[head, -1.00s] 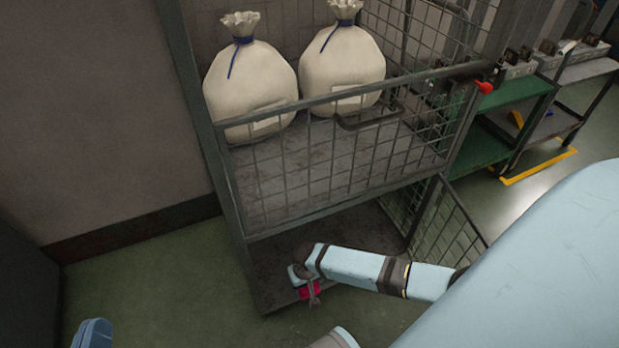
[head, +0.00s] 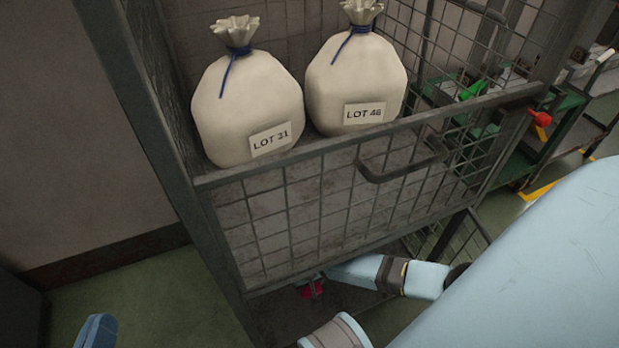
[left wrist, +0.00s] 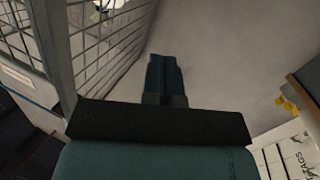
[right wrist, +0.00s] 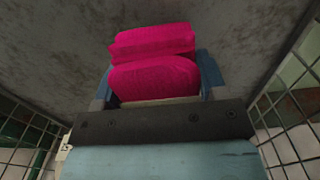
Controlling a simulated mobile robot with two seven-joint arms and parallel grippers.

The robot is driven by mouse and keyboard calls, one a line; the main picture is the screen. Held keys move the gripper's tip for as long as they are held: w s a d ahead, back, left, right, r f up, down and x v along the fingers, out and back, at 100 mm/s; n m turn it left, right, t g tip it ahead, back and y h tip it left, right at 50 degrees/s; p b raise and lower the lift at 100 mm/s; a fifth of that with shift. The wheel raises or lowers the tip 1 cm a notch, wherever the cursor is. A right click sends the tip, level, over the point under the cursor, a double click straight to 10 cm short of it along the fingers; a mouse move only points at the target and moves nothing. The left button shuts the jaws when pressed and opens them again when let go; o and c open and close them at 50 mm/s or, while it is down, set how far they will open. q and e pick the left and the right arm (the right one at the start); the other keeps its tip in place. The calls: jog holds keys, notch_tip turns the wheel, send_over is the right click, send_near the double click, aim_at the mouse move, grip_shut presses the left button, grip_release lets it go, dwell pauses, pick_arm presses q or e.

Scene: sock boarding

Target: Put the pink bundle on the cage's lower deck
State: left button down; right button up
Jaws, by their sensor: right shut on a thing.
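The pink bundle (right wrist: 155,75) is folded and sits between the two blue fingers of my right gripper (right wrist: 155,82), which is shut on it. In the head view the pink bundle (head: 312,288) shows small, just below the front edge of the upper deck, over the cage's lower deck (head: 275,318). A grey worn surface fills the right wrist view beyond it; I cannot tell whether the bundle touches the deck. My left gripper (left wrist: 165,80) has its fingers together, empty; its tip (head: 96,332) shows at the lower left of the head view.
Two tied sacks, LOT 31 (head: 247,105) and LOT 46 (head: 355,85), stand on the upper deck behind the mesh front panel (head: 300,215). The cage post (head: 165,160) is left of my right arm. Green floor (head: 145,300) lies clear at left. Green shelving (head: 560,125) stands at right.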

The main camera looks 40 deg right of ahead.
jog(key=shift+f+b, duration=0.3)
jog(key=shift+f, duration=0.6)
notch_tip(320, 180, down, 3)
jog(key=shift+f+b, duration=0.2)
jog(key=shift+b, duration=0.9)
jog(key=shift+f, duration=0.2)
jog(key=o, duration=1)
jog(key=shift+c, duration=0.2)
jog(key=shift+r+p, duration=0.95)
jog(key=shift+r, duration=0.45)
notch_tip(320, 180, up, 4)
jog(key=shift+r+p, duration=0.1)
jog(key=shift+p, duration=1.15)
pick_arm(q)
jog(key=shift+r+t, duration=0.3)
jog(key=shift+r, duration=0.4)
pick_arm(e)
jog(key=shift+r, duration=0.45)
